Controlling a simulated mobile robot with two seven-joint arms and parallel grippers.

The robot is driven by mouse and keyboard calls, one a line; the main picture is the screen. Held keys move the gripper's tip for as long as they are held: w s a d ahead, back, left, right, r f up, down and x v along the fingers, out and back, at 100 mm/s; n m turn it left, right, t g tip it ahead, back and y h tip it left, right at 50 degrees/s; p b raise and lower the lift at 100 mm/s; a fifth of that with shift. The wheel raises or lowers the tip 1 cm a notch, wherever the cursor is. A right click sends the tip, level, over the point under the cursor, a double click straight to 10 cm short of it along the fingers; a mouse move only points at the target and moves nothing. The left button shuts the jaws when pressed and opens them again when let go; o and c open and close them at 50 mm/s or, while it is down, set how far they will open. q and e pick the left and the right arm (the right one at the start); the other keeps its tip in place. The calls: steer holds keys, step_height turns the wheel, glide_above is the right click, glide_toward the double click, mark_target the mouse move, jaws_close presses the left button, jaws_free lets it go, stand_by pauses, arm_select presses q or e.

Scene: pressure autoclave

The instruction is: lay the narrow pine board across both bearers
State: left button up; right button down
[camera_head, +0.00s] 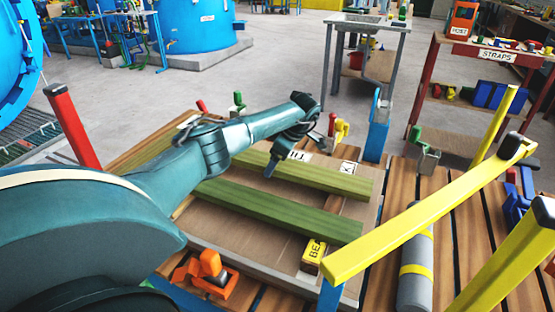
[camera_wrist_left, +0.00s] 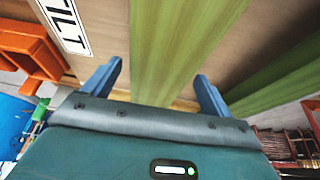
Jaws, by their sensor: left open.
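Two green boards lie roughly parallel on a brown panel (camera_head: 225,233): a far board (camera_head: 335,182) and a near board (camera_head: 290,214). I cannot tell which is the narrow pine board. A brown crosspiece (camera_head: 334,204) shows between their right ends; a yellow block (camera_head: 313,252) with a partly hidden "BEA" label is at its near end. The left ends are partly hidden by my arm. My left gripper (camera_head: 287,152) is over the far board. In the left wrist view its open fingers (camera_wrist_left: 159,72) stand apart, with one green board (camera_wrist_left: 180,45) between them and another (camera_wrist_left: 285,75) to the right. My right gripper is out of view.
A yellow rail (camera_head: 425,220) crosses the right foreground. A grey cylinder (camera_head: 415,275) lies beside the panel. An orange object (camera_head: 208,272) is at the front left. Red (camera_head: 72,126) and blue (camera_head: 378,130) posts stand near the panel. A "TILT" label (camera_wrist_left: 65,20) is beside the gripper.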

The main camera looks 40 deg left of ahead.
arm_select(q)
steer(key=p+v, duration=0.1)
steer(key=v, duration=1.1)
steer(key=shift+r, duration=0.25)
